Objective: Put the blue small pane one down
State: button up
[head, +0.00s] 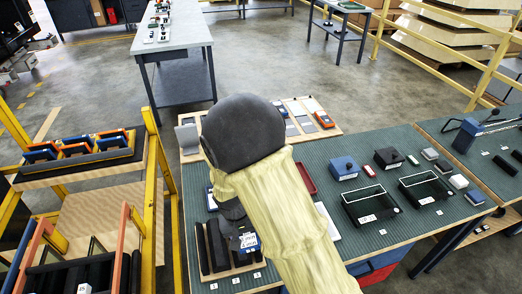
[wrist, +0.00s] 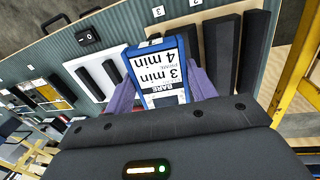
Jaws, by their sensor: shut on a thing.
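The blue small pane (wrist: 158,72) has a blue frame and a white label reading 3 min and 4 min. My gripper (wrist: 160,92) is shut on it, with a purple finger at each side. In the head view part of the pane (head: 249,241) shows below my arm, beside a wooden rack (head: 244,266) with upright black bars. The same black bars (wrist: 221,55) show to the right of the pane in the wrist view. I cannot tell whether the pane touches anything beneath it. My arm hides most of the gripper in the head view.
The green-topped bench (head: 345,235) carries black trays (head: 370,207), a blue box (head: 344,168) and small parts to the right. A yellow trolley (head: 160,150) with blue and orange panes (head: 75,147) stands at the left. A white plate with black strips (wrist: 95,78) lies near the pane.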

jog(key=w+d+f, duration=0.2)
jog(key=w+d, duration=0.1)
jog(key=d, duration=0.3)
jog(key=w+d+f+m, duration=0.1)
jog(key=w+d+f, duration=0.1)
jog(key=d, duration=0.4)
jog(key=w+d+f+m, duration=0.1)
jog(key=w+d+f, duration=0.1)
jog(key=d, duration=0.4)
jog(key=shift+w+f, duration=0.25)
jog(key=shift+w, duration=0.6)
jog(key=shift+a, duration=0.1)
